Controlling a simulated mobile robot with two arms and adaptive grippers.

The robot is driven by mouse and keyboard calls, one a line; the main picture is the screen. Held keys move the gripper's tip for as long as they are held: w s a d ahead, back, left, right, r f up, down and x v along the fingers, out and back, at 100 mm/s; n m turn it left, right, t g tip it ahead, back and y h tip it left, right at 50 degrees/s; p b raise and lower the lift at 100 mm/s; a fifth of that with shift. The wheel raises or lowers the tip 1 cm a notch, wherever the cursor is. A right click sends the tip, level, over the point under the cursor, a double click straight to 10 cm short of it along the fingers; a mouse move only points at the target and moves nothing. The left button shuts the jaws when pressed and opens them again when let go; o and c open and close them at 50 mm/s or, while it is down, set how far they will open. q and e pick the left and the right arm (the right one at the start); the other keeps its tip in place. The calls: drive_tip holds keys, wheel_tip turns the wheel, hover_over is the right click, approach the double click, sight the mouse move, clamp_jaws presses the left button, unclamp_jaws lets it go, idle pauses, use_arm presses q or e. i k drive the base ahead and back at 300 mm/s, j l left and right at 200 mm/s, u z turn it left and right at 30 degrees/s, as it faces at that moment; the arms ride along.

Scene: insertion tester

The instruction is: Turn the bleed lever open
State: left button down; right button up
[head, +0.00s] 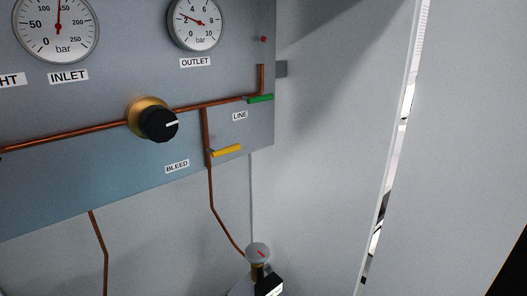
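The yellow bleed lever (227,151) is on the blue-grey panel, right of the BLEED label (177,166). It lies close to level, tilted slightly up to the right, and sits across the vertical copper pipe (206,135). Its left end meets that pipe. Neither of my grippers shows in the head view, and nothing touches the lever.
A green lever (260,98) sits above right by the LINE label (240,116). A black knob (158,124) with a brass collar is left of it. INLET (57,30) and OUTLET (197,23) gauges are above. A small gauge (258,253) stands below.

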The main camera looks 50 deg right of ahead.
sight(236, 147)
drive_tip(key=k+z, duration=0.1)
drive_tip(key=z, duration=1.1)
